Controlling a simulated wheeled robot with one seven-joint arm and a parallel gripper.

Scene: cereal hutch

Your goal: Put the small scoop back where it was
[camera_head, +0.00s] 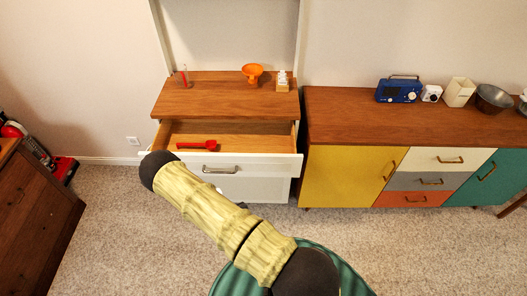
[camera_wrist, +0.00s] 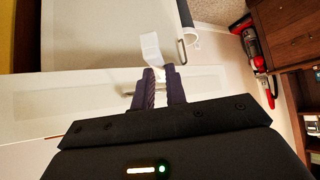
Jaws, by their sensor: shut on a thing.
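My gripper (camera_wrist: 161,74) is shut on a small white piece (camera_wrist: 151,48) in the wrist view. The piece sticks out past the fingertips and looks like the small scoop, but its full shape is hard to make out. In the head view my arm covers most of the gripper, in front of the hutch. A red scoop (camera_head: 197,145) lies in the open drawer (camera_head: 240,135) of the hutch, its handle pointing left.
The hutch top (camera_head: 215,95) holds an orange bowl-like piece (camera_head: 252,72), a red-filled glass tube (camera_head: 184,76) and a small white stack (camera_head: 282,80). The drawer handle (camera_head: 219,170) faces me. A colourful sideboard (camera_head: 345,165) stands at the right.

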